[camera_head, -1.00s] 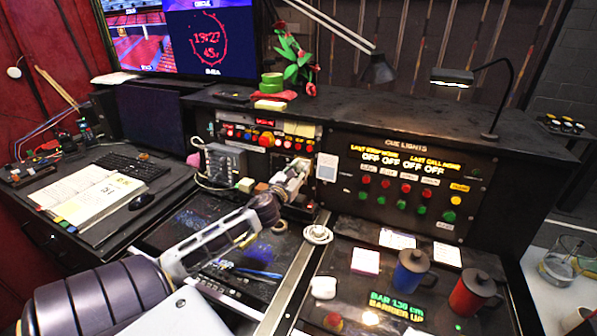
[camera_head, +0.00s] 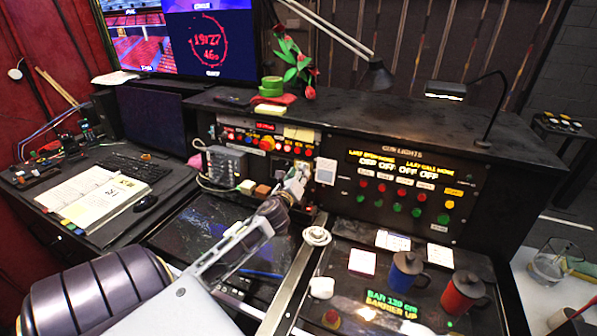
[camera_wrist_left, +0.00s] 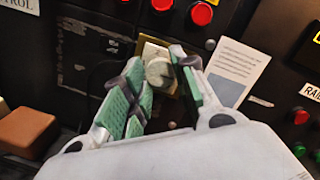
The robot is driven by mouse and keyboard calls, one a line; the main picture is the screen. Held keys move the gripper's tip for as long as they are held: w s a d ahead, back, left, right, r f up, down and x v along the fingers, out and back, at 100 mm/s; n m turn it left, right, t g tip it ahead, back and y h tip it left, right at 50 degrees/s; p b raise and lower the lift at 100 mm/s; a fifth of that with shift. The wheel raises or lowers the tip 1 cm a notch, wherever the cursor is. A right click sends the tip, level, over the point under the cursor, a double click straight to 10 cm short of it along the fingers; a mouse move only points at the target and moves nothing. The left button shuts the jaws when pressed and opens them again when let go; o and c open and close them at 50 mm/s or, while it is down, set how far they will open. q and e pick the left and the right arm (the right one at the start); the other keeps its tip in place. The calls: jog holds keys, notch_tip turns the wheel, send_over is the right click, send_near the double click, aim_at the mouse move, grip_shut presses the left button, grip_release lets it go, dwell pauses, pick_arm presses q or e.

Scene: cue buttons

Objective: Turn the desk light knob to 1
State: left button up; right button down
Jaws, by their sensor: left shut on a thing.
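The desk light knob (camera_wrist_left: 159,73) is a small pale round knob on a beige plate in the left wrist view, on the black panel. My left gripper (camera_wrist_left: 165,85) has its green-padded fingers on either side of the knob and is shut on it. In the head view the left gripper (camera_head: 298,178) reaches the panel front and hides the knob. The knob's marks are too small to read. A gooseneck desk lamp (camera_head: 445,90) stands on the console top at the right, its head dark. My right gripper is not in view.
Red buttons (camera_wrist_left: 201,13) sit just above the knob, and a white card (camera_wrist_left: 238,72) is to its right. A brown block (camera_wrist_left: 27,132) lies at left. The blue mug (camera_head: 407,270) and red mug (camera_head: 463,292) stand on the desk at front right.

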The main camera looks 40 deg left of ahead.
pick_arm(q)
jog(key=n+h+p, duration=0.1)
jog(key=n+p, duration=0.1)
jog(key=n, duration=0.8)
jog(key=n+g+h+p, duration=0.1)
jog(key=n+p, duration=0.2)
jog(key=n, duration=0.8)
jog(key=n+g+h+p, duration=0.1)
jog(key=n+p, duration=0.1)
jog(key=n, duration=0.9)
jog(key=shift+a+p, duration=0.1)
jog(key=shift+p, duration=0.3)
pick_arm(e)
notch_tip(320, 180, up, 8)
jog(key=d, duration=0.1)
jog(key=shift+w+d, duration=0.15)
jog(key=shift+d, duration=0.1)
